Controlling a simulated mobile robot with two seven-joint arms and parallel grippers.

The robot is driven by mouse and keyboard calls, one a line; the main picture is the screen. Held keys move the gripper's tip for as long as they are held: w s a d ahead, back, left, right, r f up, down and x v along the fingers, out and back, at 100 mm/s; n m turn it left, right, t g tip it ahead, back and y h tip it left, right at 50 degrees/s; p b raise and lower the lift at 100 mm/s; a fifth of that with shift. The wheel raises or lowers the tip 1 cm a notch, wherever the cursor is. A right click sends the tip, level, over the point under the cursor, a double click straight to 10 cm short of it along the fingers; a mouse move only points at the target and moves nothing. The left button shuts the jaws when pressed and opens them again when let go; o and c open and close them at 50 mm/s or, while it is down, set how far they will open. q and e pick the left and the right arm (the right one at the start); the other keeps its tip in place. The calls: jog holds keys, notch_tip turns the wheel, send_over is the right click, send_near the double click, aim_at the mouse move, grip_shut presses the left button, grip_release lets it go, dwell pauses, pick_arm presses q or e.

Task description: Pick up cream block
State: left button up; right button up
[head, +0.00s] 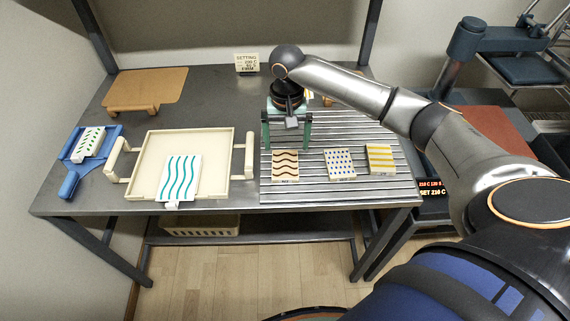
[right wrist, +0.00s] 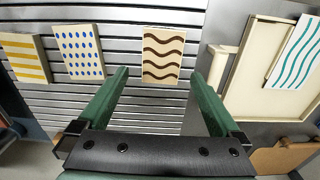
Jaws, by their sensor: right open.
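A cream block with brown wavy lines (head: 285,165) lies flat on the grey slatted surface (head: 330,194). In the right wrist view this block (right wrist: 162,54) shows ahead, between the two green fingertips. My right gripper (head: 287,146) is open and empty, above and a little behind the block in the head view. Its fingers also show open in the right wrist view (right wrist: 160,76), apart from the block. A block with blue dots (head: 340,163) and one with yellow stripes (head: 380,158) lie to the right of it. My left gripper is not in view.
A cream tray (head: 150,143) with handles stands left of the slats, with a teal-waved panel (head: 180,178) at its front. A blue holder (head: 70,186) with a green-patterned block is at far left. A tan board (head: 150,88) and a setting sign (head: 247,63) are at the back.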

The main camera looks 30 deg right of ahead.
aim_at(285, 164)
notch_tip(285, 164, down, 8)
jog(key=shift+w+a+r, duration=0.1)
jog(key=shift+w+r, duration=0.05)
dwell(0.3)
jog(key=c, duration=1.2)
jog(key=shift+o, duration=0.2)
jog(key=shift+r, duration=0.15)
